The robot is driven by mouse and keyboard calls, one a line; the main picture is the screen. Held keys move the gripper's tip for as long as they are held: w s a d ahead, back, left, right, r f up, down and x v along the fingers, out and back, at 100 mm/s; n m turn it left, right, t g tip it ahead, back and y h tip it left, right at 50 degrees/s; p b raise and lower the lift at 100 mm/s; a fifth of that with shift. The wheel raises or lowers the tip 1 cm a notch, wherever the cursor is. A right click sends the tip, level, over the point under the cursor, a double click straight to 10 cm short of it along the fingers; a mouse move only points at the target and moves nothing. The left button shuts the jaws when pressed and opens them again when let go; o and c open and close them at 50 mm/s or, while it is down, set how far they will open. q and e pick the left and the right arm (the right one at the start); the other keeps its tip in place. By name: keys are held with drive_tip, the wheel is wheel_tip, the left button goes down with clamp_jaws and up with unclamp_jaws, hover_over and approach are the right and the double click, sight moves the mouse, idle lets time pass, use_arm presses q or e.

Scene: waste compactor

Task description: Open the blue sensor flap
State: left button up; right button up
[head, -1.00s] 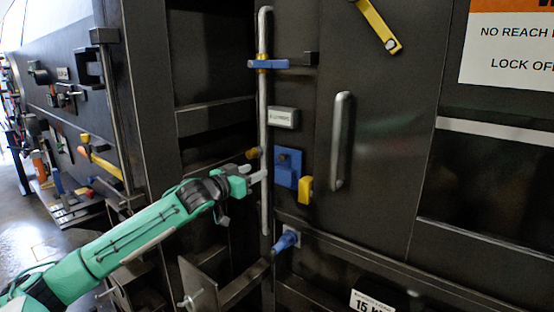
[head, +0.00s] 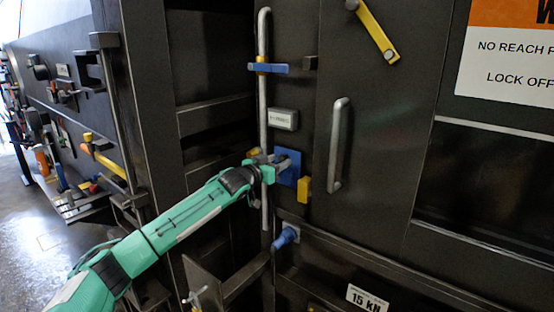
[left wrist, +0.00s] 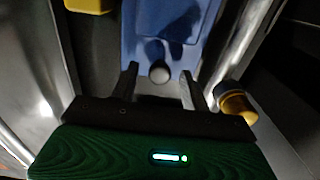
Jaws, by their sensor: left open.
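The blue sensor flap (head: 296,172) is a blue plate on the dark front, between the vertical silver rod and the door handle. My left gripper (head: 281,163) is open in front of its upper left part and hides some of it. In the left wrist view the flap (left wrist: 166,20) fills the top middle. A small round grey knob (left wrist: 159,75) shows between the tips of my open left gripper (left wrist: 160,82). I cannot tell whether the fingers touch it. My right gripper is not in view.
The silver rod (head: 264,110) runs close on the left and the door handle (head: 339,145) stands on the right. A blue knob (head: 286,238) sticks out below. A grey label (head: 283,119) is above.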

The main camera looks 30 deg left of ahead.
use_arm(q)
clamp_jaws()
drive_tip(key=shift+f, duration=0.1)
